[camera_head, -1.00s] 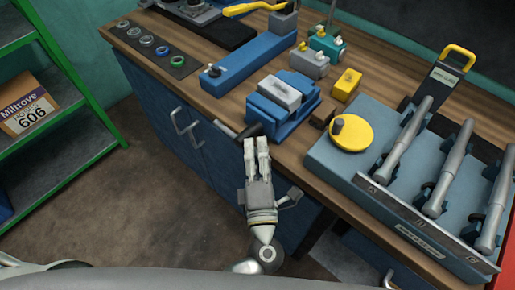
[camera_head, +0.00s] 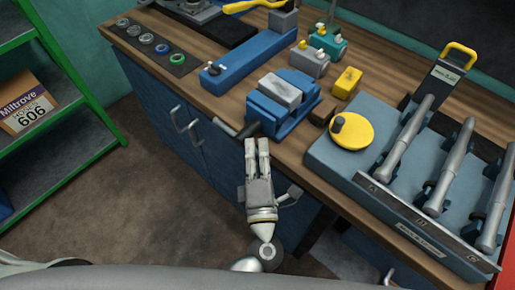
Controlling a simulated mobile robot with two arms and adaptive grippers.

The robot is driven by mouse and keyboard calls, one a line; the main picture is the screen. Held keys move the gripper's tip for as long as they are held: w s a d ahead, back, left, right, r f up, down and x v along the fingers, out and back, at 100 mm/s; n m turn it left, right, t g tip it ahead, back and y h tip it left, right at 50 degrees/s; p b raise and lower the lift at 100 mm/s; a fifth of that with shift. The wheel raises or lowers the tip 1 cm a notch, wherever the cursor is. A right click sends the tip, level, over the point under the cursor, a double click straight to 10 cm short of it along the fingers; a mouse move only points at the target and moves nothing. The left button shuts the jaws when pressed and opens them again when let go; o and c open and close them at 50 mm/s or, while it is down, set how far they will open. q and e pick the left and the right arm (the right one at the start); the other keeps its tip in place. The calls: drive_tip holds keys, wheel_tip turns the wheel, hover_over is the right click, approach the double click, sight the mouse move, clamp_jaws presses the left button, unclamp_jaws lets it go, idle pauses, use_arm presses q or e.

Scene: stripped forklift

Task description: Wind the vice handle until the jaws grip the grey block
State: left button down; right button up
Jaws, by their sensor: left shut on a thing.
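The blue vice (camera_head: 262,112) stands near the front edge of the wooden bench. The grey block (camera_head: 281,91) sits between its jaws; whether the jaws touch it on both sides is too small to tell. The vice handle (camera_head: 223,126) sticks out past the bench edge at the vice's front left, with a grey end and a dark bar. My left gripper (camera_head: 257,142) is below the vice front, pointing up at the handle bar. It is shut on the handle, and its fingertips partly hide the contact. My right gripper is not in view.
A yellow knob (camera_head: 351,132) on a blue-grey fixture with several metal cylinders stands right of the vice. A green shelf (camera_head: 85,95) stands left, across open floor.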

sight(256, 133)
use_arm(q)
drive_tip(key=shift+w+a+f+m+t+h+b, duration=0.1)
drive_tip(key=shift+f+m+t+h+b, duration=0.6)
drive_tip(key=shift+m+b, duration=0.6)
drive_tip(key=shift+w+a+f+m+t+h+b, duration=0.1)
drive_tip(key=shift+f+m+t+h+b, duration=0.6)
drive_tip(key=shift+m+b, duration=0.65)
drive_tip(key=shift+a+f+m+t+h+b, duration=0.1)
drive_tip(key=shift+f+m+t+h+b, duration=0.4)
drive_tip(key=shift+m+t+b, duration=0.6)
drive_tip(key=shift+b, duration=0.4)
drive_tip(key=c, duration=1.9)
unclamp_jaws()
drive_tip(key=o, duration=0.4)
drive_tip(key=shift+s+r, duration=0.15)
drive_tip(key=shift+r, duration=0.15)
drive_tip(key=shift+r, duration=0.1)
